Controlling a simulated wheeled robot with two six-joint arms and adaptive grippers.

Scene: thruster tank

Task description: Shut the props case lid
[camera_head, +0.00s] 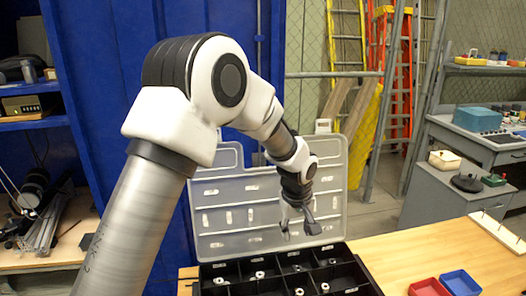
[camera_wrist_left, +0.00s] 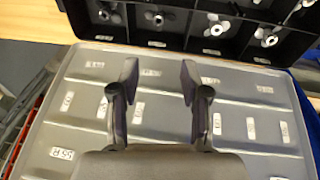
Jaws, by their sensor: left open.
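The props case is open on the wooden table. Its black base (camera_head: 344,272) is divided into compartments that hold several small propellers. The base also shows at the top of the left wrist view (camera_wrist_left: 112,37). The translucent grey lid (camera_head: 330,165) stands raised at the back of the base, with white labels on it. In the left wrist view the lid (camera_wrist_left: 70,120) fills most of the picture. My left gripper (camera_head: 298,232) is open and empty, in front of the lid and above the base. Its two fingers (camera_wrist_left: 155,82) are spread apart. I cannot tell whether they touch the lid. My right gripper is not in view.
A red bin (camera_head: 428,287) and a blue bin (camera_head: 460,283) sit right of the case. A pale board with pegs (camera_head: 500,234) lies farther right. A blue cabinet (camera_head: 108,60) stands behind my left arm.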

